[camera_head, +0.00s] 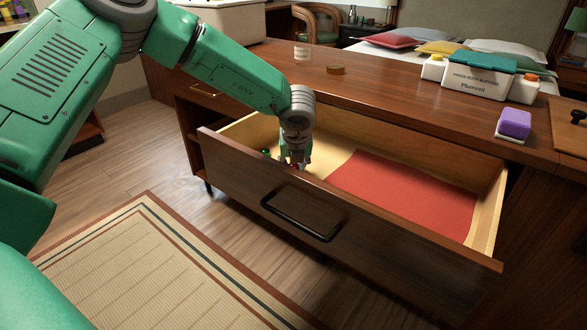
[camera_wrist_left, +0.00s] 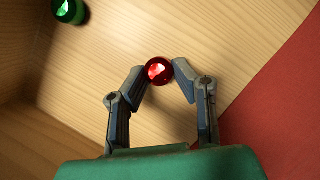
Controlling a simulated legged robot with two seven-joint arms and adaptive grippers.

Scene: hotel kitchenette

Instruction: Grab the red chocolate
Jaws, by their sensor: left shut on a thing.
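The red chocolate (camera_wrist_left: 158,71) is a small shiny red ball. In the left wrist view it sits between the two fingertips of my left gripper (camera_wrist_left: 159,76), which is shut on it, over the pale wooden drawer floor. In the head view my left gripper (camera_head: 294,163) reaches down into the open drawer (camera_head: 300,189), near its front left part. Only a small bit of red shows there, as the gripper and the drawer front hide most of it. My right gripper is not in view.
A green ball (camera_wrist_left: 68,10) lies in the drawer near the left gripper. A red mat (camera_head: 405,195) covers the drawer's right part. The wooden counter (camera_head: 390,95) above carries a white box (camera_head: 474,83), bottles, a jar (camera_head: 302,48) and a purple sponge (camera_head: 514,124).

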